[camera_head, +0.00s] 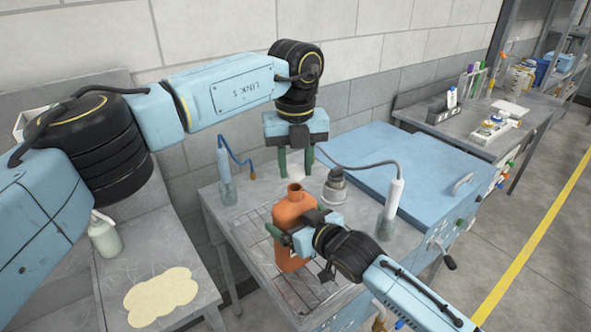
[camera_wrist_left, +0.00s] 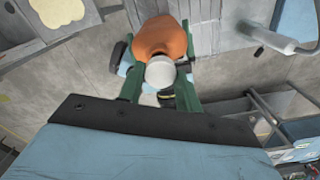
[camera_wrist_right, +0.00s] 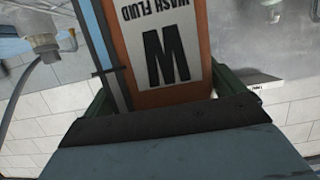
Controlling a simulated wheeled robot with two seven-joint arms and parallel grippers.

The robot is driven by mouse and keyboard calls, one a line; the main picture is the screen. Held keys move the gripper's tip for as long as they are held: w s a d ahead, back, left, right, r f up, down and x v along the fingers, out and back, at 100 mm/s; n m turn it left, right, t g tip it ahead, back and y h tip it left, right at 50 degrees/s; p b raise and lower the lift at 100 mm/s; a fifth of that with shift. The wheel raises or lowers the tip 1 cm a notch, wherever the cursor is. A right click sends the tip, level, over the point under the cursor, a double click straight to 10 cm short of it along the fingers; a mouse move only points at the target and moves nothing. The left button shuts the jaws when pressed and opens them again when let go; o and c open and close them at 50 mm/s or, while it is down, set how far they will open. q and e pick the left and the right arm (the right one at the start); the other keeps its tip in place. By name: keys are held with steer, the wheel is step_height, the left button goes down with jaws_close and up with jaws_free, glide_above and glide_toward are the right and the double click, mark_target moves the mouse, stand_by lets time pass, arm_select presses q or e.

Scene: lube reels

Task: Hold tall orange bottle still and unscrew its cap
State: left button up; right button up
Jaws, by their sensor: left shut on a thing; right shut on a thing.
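The tall orange bottle (camera_head: 291,220) stands upright over a wire grate, its neck bare at the top. My right gripper (camera_head: 296,237) is shut on the bottle's body from the front right. In the right wrist view the bottle's label (camera_wrist_right: 165,55) reads "WASH FLUID" with a large letter, upside down. My left gripper (camera_head: 295,164) points down above the neck and is shut on the white cap (camera_head: 296,171). The cap appears raised clear of the neck. In the left wrist view the cap (camera_wrist_left: 160,73) sits between the green fingers, with the orange bottle (camera_wrist_left: 160,38) beyond it.
The wire grate (camera_head: 252,237) is set in a grey bench. A clear bottle with a blue tube (camera_head: 227,172) stands left, a hosed white nozzle (camera_head: 393,205) right, and a grey metal fitting (camera_head: 335,187) behind. A blue lid (camera_head: 385,160) lies at the back right.

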arm_select(q)
step_height(320, 180, up, 2)
steer(key=shift+r, duration=0.1)
arm_select(e)
steer(key=o, duration=1.5)
